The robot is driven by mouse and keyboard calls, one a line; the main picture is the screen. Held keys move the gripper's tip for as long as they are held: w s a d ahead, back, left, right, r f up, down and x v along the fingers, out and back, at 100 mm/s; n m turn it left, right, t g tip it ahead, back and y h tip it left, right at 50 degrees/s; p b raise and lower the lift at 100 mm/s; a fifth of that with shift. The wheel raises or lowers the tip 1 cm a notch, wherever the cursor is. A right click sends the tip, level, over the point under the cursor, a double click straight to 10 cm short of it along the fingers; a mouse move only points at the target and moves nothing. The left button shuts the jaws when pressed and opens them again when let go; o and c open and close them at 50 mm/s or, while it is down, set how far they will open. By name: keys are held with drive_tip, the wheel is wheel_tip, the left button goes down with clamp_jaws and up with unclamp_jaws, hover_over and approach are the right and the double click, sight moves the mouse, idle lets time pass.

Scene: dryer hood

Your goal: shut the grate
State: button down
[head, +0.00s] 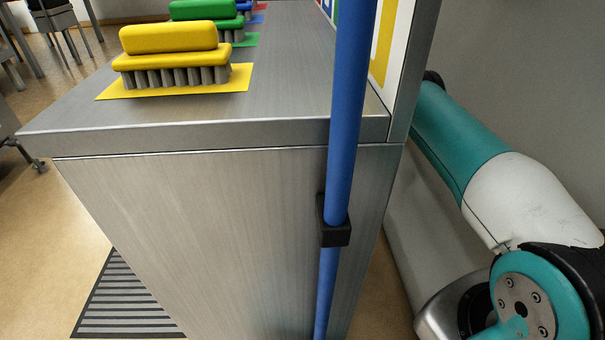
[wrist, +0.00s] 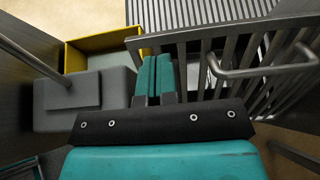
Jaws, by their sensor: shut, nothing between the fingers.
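The grate is a grey metal panel of slanted bars (wrist: 190,48) in the right half of the wrist view. A bent tubular handle (wrist: 258,72) sits in front of its bars at the right. My gripper (wrist: 155,62) points up the wrist view with its two teal fingers side by side, shut and empty. The fingertips overlap the left end of the bars in the picture; I cannot tell whether they touch. My gripper is not visible in the head view. A striped grey grating (head: 128,300) shows low at the left there.
A steel counter (head: 210,240) fills the middle of the head view, with a yellow brush (head: 170,58) and a green brush (head: 205,22) on top. A blue pole (head: 345,120) stands in front. A grey block (wrist: 80,100) and a yellow-edged tray (wrist: 95,43) are left of my fingers.

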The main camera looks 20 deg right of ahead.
drive_tip(key=shift+b+x, duration=0.4)
drive_tip(key=shift+x, duration=1.8)
drive_tip(key=shift+f, duration=0.15)
